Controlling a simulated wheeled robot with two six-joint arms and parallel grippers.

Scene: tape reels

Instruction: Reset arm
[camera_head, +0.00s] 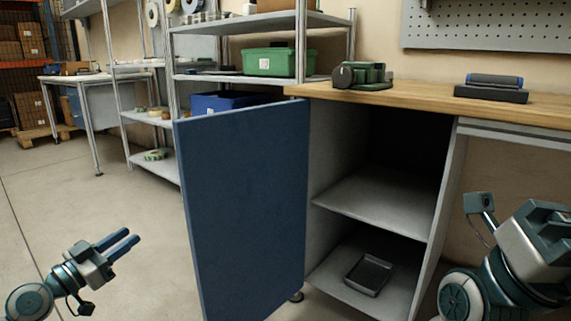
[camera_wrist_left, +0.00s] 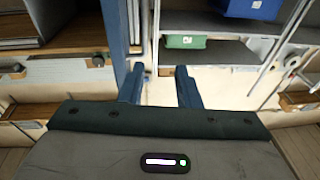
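My left gripper (camera_head: 132,236) is at the lower left of the head view, its two blue fingers reaching up and right over bare floor. It is left of the open blue cabinet door (camera_head: 245,210) and apart from it. In the left wrist view the two fingers (camera_wrist_left: 160,68) stand apart with nothing between them, so it is open and empty. My right arm (camera_head: 520,255) is folded at the lower right, in front of the cabinet's right side. Its fingers cannot be made out.
The cabinet is open, with a dark tray (camera_head: 369,275) on its bottom shelf. On the wooden worktop (camera_head: 425,94) are a green tape dispenser (camera_head: 362,75) and a black-and-blue item (camera_head: 492,87). Shelving behind holds a green bin (camera_head: 269,62) and a blue bin (camera_head: 222,101). Floor at left is clear.

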